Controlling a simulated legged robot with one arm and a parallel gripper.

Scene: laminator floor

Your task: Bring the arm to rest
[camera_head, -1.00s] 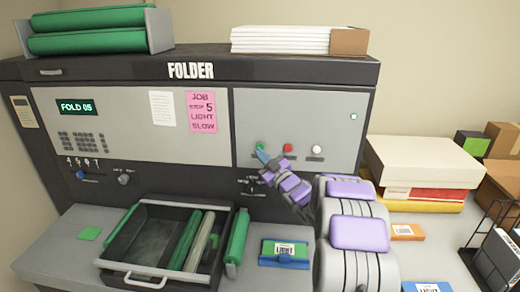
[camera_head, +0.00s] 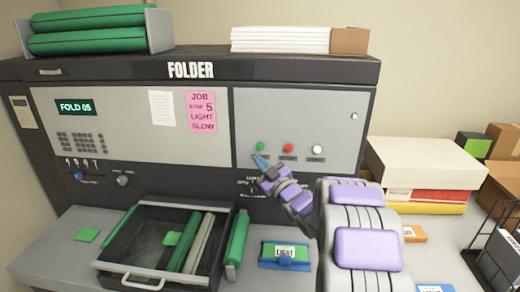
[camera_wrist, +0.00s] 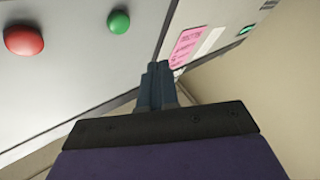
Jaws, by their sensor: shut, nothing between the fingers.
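My gripper (camera_head: 259,161) is shut and empty. In the head view its blue-grey tip is in front of the folder machine's (camera_head: 305,110) grey panel, just below the green button (camera_head: 260,147). My arm reaches up to it from the lower right. In the wrist view the closed fingers (camera_wrist: 157,85) point up the picture, with the green button (camera_wrist: 118,21) and red button (camera_wrist: 24,40) to their left. I cannot tell whether the tip touches the panel.
A black tray (camera_head: 128,265) with green and pale rollers sits on the bench, left of my arm. A green roller (camera_head: 237,240) and a LIGHT-labelled block (camera_head: 285,262) lie beside it. Stacked boxes (camera_head: 425,165) stand at the right. A pink note (camera_head: 201,112) hangs on the machine.

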